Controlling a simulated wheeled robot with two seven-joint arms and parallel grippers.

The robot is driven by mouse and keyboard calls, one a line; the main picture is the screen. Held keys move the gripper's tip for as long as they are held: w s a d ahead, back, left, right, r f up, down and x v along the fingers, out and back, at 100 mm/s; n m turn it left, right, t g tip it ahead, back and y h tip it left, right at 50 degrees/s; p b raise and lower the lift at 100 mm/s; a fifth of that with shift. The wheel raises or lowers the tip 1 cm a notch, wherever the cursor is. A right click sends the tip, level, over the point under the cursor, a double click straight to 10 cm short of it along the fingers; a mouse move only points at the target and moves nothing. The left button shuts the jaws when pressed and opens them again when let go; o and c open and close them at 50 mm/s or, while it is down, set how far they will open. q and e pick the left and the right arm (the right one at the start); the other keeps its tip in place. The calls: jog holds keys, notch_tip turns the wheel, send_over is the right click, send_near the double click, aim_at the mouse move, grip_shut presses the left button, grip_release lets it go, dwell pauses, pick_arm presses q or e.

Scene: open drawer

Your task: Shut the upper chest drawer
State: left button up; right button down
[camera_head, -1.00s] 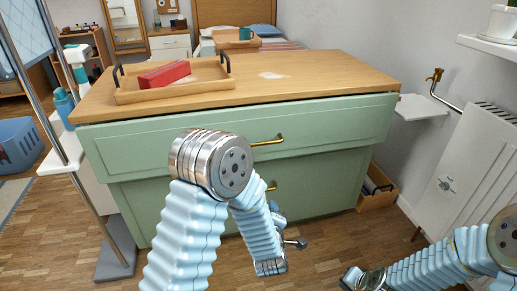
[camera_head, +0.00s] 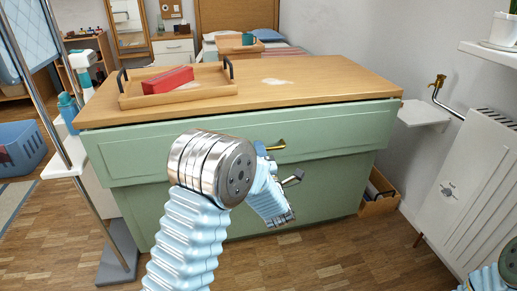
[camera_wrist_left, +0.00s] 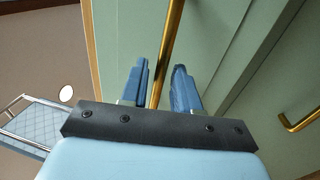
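The green chest's upper drawer (camera_head: 335,140) stands out a little past the lower front (camera_head: 150,205), so it is partly open. Its brass bar handle (camera_head: 277,146) is at the middle of its front. My left gripper (camera_wrist_left: 160,75) is at this handle, which also shows in the left wrist view (camera_wrist_left: 170,35). Its two blue fingers are apart, one on each side of the bar, with gaps visible. In the head view my left arm hides part of the drawer front and most of the gripper. My right gripper is out of view.
A wooden tray (camera_head: 212,92) with a red box (camera_head: 168,80) lies on the chest top. A lower brass handle (camera_wrist_left: 298,122) shows in the left wrist view. A white radiator (camera_head: 455,195) stands at the right. A metal-framed rack (camera_head: 72,150) stands at the left.

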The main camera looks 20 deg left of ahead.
pick_arm(q)
jog(key=shift+w+a+r, duration=0.1)
jog(key=shift+w+a, duration=0.3)
jog(key=shift+w, duration=0.15)
grip_shut()
jog(key=b+x, duration=0.3)
jog(key=x, duration=0.1)
jog(key=shift+w+a+f, duration=0.1)
jog(key=shift+f, duration=0.45)
jog(key=shift+r, duration=0.25)
